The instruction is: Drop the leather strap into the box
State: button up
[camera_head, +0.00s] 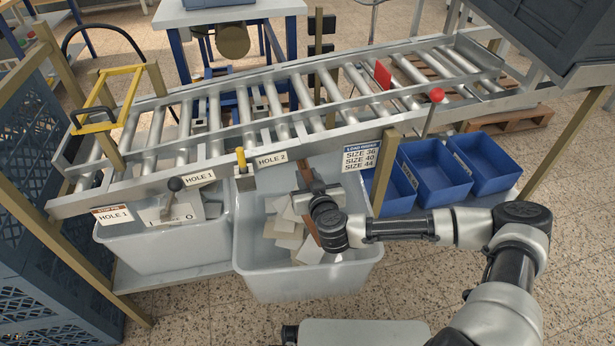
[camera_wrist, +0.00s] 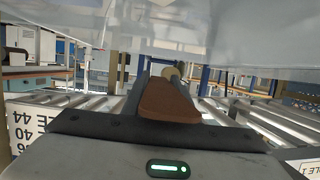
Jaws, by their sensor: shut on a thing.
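The leather strap (camera_head: 306,174) is a narrow brown strip. It shows above and below my gripper (camera_head: 310,192) in the head view. My gripper is shut on the strap, over the white box (camera_head: 310,281) under the roller conveyor. In the wrist view the brown strap (camera_wrist: 167,101) stands out between the fingers, which it and the gripper body mostly hide. The box holds several pale flat pieces (camera_head: 284,240). The strap's lower end is over these pieces; I cannot tell whether it touches them.
The roller conveyor (camera_head: 240,115) runs behind and above the box. A second white bin (camera_head: 165,250) stands at left, and blue bins (camera_head: 436,186) stand at right. A "HOLE 2" label (camera_head: 271,159) and a size sign (camera_head: 361,157) hang near the gripper.

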jog(key=o, duration=1.1)
jog(key=p+v, duration=0.5)
jog(key=v, duration=1.2)
jog(key=shift+s, duration=0.2)
jog(key=shift+r, duration=0.1)
